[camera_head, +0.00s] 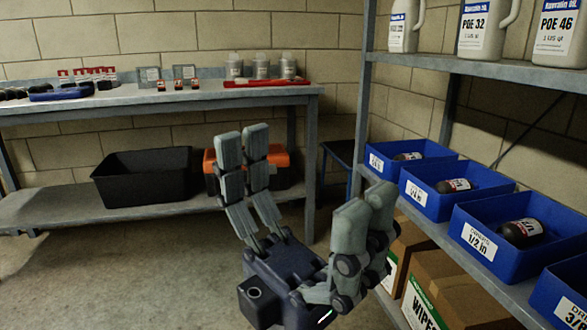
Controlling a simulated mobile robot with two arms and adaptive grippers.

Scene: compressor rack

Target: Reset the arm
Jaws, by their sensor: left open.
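My left gripper (303,172) is in the lower middle of the head view, with its dark blue body below and its grey fingers pointing up. Its fingers are spread wide apart. I see nothing between them, so it is open and empty. It is in front of the bench and to the left of the shelf rack. Its right fingers overlap the view of the rack's lower boxes; I cannot tell whether they touch anything. My right gripper is not in view.
A grey workbench (140,101) with a black bin (143,178) and an orange toolbox (286,163) below stands behind. At right, a shelf rack (364,120) holds blue bins (483,243), white jugs (485,30) and cardboard boxes (455,290). Floor at left (110,270) is clear.

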